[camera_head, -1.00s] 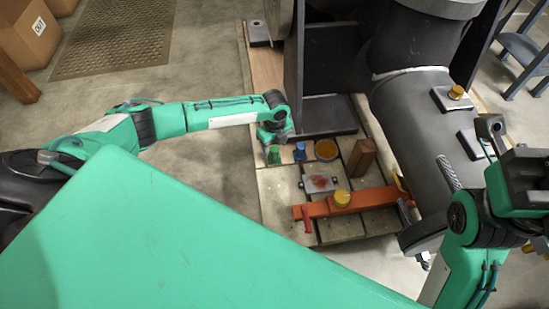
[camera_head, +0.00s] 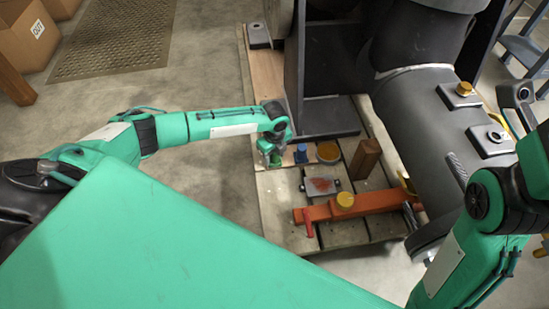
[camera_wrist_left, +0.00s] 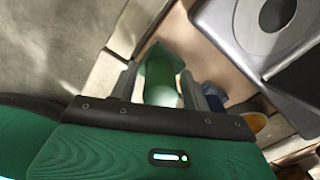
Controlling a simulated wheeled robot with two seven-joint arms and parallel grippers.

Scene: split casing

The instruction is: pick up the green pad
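The green pad (camera_head: 277,160) is at the left end of a row of small coloured things on the pallet-like board. My left gripper (camera_head: 270,155) is down at it and partly covers it. In the left wrist view the green pad (camera_wrist_left: 162,78) lies between the two fingers of my left gripper (camera_wrist_left: 165,85). The fingers stand wide on either side of it and look open; contact is not clear.
A blue piece (camera_head: 300,153) stands just right of the pad, then an orange round container (camera_head: 328,151) and a brown block (camera_head: 365,158). An orange bar (camera_head: 370,204) with a yellow knob lies in front. A large dark pipe (camera_head: 425,110) rises at right.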

